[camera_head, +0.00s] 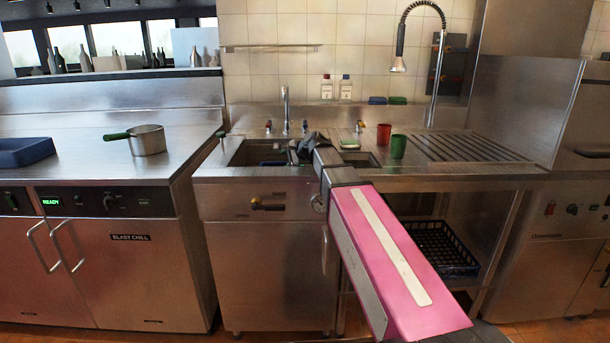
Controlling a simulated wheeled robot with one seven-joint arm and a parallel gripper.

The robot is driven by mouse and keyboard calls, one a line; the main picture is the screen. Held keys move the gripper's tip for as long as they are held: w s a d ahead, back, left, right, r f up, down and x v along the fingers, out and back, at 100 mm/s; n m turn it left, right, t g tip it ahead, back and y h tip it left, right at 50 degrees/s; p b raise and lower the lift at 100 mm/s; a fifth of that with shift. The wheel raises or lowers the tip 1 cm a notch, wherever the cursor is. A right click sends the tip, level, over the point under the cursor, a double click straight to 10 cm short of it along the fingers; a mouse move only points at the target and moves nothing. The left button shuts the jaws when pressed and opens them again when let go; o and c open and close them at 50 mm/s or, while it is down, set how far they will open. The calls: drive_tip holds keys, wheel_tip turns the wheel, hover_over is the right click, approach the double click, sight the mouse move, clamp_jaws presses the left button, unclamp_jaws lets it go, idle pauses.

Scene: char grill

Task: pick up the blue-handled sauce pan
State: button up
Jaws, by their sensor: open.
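A metal sauce pan (148,140) stands upright on the left steel counter, near its right end. Its handle (117,136) looks green and points left; I see no blue-handled pan in this view. My gripper (299,150) is at the far end of my pink arm, over the sink area, well to the right of the pan. It is open, and nothing shows between its fingers, though they are small and dark here.
A blue tray (24,152) lies left of the pan. The sink (250,151) is under my gripper. A red cup (384,134) and a green cup (398,147) stand to its right. A tall spray tap (436,70) rises behind. The counter around the pan is clear.

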sight(278, 163)
drive_tip(key=x, duration=0.5)
drive_tip(key=shift+s+a, duration=0.15)
clamp_jaws()
drive_tip(key=shift+r, duration=0.1)
